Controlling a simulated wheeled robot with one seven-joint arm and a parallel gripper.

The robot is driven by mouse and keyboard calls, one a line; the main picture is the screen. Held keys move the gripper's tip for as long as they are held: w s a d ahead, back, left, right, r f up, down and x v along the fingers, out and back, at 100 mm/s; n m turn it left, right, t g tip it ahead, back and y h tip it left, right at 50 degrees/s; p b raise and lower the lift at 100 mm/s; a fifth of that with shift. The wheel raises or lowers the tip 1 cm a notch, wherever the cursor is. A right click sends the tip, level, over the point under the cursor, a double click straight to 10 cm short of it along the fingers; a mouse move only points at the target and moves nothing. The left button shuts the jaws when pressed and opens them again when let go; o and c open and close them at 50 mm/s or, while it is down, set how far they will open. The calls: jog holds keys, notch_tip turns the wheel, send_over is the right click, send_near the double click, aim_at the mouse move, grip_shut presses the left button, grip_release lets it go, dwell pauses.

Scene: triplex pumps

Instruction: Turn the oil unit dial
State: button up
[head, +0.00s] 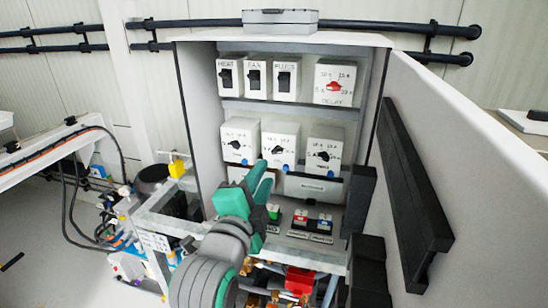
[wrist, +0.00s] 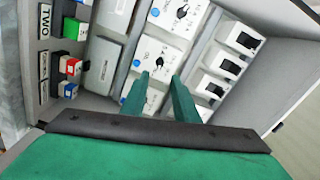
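Three white boxes with black dials form the middle row of the open cabinet: left (head: 231,131), middle (head: 281,134) and right (head: 324,142). In the wrist view my gripper (wrist: 160,77) is open, with a gap between the fingers and nothing held. A dial box (wrist: 157,50) shows just beyond the tips; contact cannot be told.
The cabinet's upper row has black switches (head: 255,78) and a red delay dial (head: 334,86). Red, green and blue buttons (head: 300,217) sit below. The open door (head: 440,120) stands at the right. A metal frame with pipes and cables is at the left.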

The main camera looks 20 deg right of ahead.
aim_at(276, 153)
jog(key=x, duration=0.9)
jog(key=shift+w+d, duration=0.15)
jog(key=shift+d, duration=0.05)
jog(key=shift+c, duration=0.6)
grip_shut()
